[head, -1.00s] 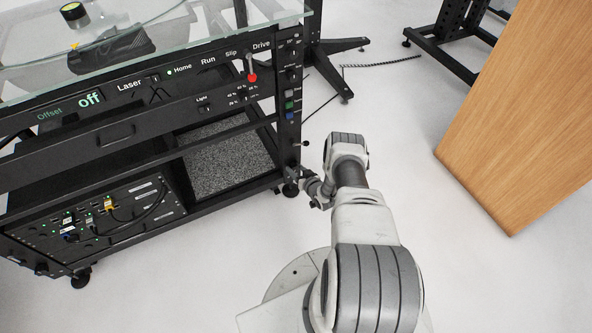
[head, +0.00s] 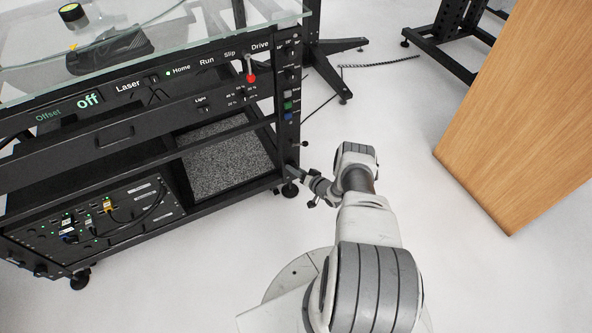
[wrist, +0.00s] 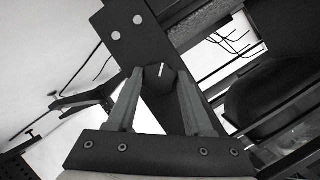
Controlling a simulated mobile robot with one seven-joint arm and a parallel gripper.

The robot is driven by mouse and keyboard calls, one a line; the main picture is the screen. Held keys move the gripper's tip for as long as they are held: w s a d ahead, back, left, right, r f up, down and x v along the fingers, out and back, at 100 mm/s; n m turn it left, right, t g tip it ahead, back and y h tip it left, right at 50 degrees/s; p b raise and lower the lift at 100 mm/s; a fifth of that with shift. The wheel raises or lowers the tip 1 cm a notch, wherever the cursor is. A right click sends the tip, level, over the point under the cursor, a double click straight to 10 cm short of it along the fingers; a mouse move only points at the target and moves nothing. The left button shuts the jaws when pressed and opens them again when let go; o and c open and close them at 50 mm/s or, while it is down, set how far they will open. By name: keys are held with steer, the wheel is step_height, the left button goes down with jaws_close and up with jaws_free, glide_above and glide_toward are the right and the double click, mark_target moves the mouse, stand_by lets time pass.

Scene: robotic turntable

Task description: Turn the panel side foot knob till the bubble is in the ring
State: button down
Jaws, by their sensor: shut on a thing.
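The foot knob (wrist: 160,72) is a dark cylinder with a white mark on its face, low at the corner of the black cart (head: 235,165). My gripper (wrist: 160,78) has a finger on each side of the knob and is shut on it. In the head view my gripper (head: 298,173) reaches the cart's near right corner, and the knob is too small to make out there. I cannot make out a bubble or a ring in either view.
The cart's front panel (head: 128,90) carries several labels and switches and a red-knobbed lever (head: 251,76). A caster (head: 290,189) is just below my gripper. A wooden block (head: 520,120) stands at the right.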

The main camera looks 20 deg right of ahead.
steer(key=shift+c, duration=1.5)
jaws_free()
steer(key=shift+s, duration=0.1)
